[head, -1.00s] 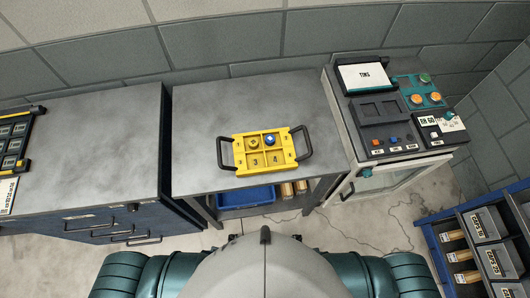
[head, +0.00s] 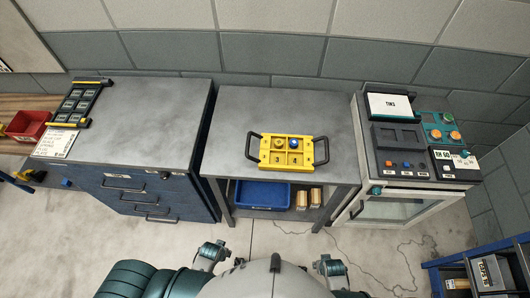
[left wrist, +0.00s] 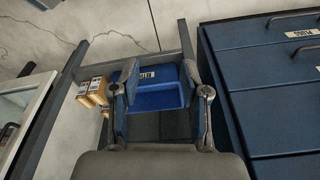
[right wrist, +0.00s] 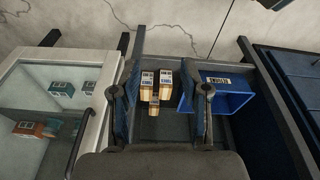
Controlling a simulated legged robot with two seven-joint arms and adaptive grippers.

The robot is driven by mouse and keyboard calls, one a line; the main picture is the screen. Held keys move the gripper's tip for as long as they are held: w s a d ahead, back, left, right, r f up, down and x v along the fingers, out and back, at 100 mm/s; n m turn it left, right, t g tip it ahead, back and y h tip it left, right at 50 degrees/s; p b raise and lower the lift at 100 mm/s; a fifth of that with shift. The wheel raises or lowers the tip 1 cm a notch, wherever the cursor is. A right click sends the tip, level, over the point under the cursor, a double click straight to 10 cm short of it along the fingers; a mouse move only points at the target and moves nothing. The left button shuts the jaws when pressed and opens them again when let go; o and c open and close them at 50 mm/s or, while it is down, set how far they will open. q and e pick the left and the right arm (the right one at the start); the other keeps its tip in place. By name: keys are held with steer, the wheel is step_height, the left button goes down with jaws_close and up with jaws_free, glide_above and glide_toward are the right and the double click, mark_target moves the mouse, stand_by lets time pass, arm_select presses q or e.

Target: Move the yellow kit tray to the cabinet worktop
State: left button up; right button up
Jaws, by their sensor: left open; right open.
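The yellow kit tray (head: 270,160) lies flat on the grey middle table (head: 240,115) in the head view. It has a black handle at each end, and a yellow and a blue part sit in its far compartments. The cabinet worktop (head: 150,120) is the grey top of the blue drawer cabinet to the left, mostly bare. My left gripper (head: 212,250) and right gripper (head: 331,265) are low in front of the table, apart from the tray. In the left wrist view (left wrist: 162,85) and right wrist view (right wrist: 163,90) the fingers are spread with nothing between them.
A black rack with yellow ends (head: 78,104) and a paper sheet (head: 57,143) lie on the worktop's left side. A blue bin (head: 262,195) and small boxes (head: 308,198) are on the table's lower shelf. A control station (head: 415,145) stands right of the table.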

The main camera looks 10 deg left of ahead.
arm_select(q)
steer(key=w+d+r+n+t+p, duration=0.1)
steer(key=w+r+p, duration=0.25)
steer(key=r, duration=1.05)
steer(key=w+d+r+p, duration=0.15)
steer(key=w+r, duration=0.35)
steer(key=r, duration=0.9)
arm_select(e)
steer(key=w+r+t, duration=0.2)
steer(key=w+r, duration=0.1)
steer(key=r, duration=1)
steer(key=w+r+t, duration=0.1)
steer(key=w+r, duration=0.2)
steer(key=r, duration=1.1)
arm_select(q)
steer(key=w+d+r+n+t+h, duration=0.1)
steer(key=w+d+r+n, duration=0.1)
steer(key=w+r, duration=1.7)
steer(key=shift+w+d+r+h+p, duration=0.25)
steer(key=shift+w+h+p, duration=0.1)
steer(key=shift+w, duration=0.35)
arm_select(e)
steer(key=w+a+r+m+t+y, duration=0.1)
steer(key=w+a+r+m+t, duration=0.1)
steer(key=w+r+t, duration=0.6)
steer(key=w+r+m, duration=0.1)
steer(key=w+r, duration=0.1)
steer(key=w, duration=0.4)
steer(key=shift+a+y, duration=0.25)
steer(key=shift+y, duration=0.05)
